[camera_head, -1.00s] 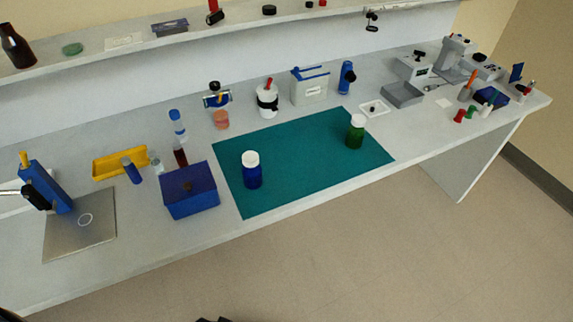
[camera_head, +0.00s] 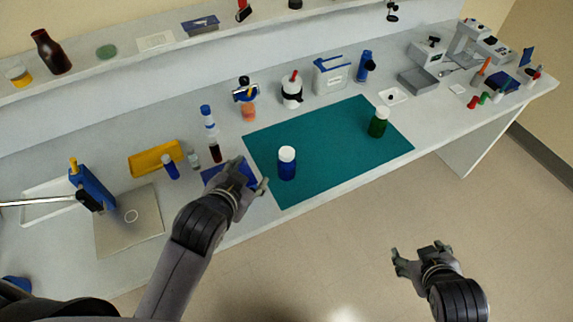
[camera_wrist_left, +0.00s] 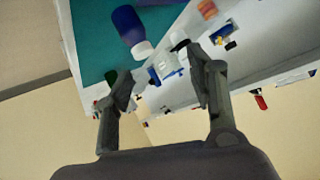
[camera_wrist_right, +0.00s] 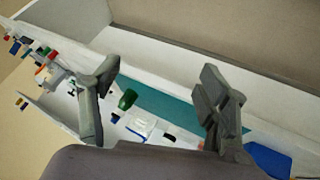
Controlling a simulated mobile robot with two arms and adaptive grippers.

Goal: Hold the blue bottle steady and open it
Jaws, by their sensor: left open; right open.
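The blue bottle (camera_head: 287,164) with a white cap stands upright on the left part of the teal mat (camera_head: 334,150). It also shows in the left wrist view (camera_wrist_left: 127,25), apart from the fingers. My left gripper (camera_head: 252,176) is open and empty, just left of the bottle and above the blue box (camera_head: 222,176), which it partly hides. My right gripper (camera_head: 418,250) is open and empty, out over the floor in front of the bench. In the right wrist view, its fingers (camera_wrist_right: 155,110) are spread with nothing between them.
A green bottle (camera_head: 378,122) with a white cap stands on the mat's right part. Small vials and a yellow tray (camera_head: 156,158) stand left of the mat. Behind it are a white bottle (camera_head: 291,92) and a white box (camera_head: 331,76). The mat between the bottles is clear.

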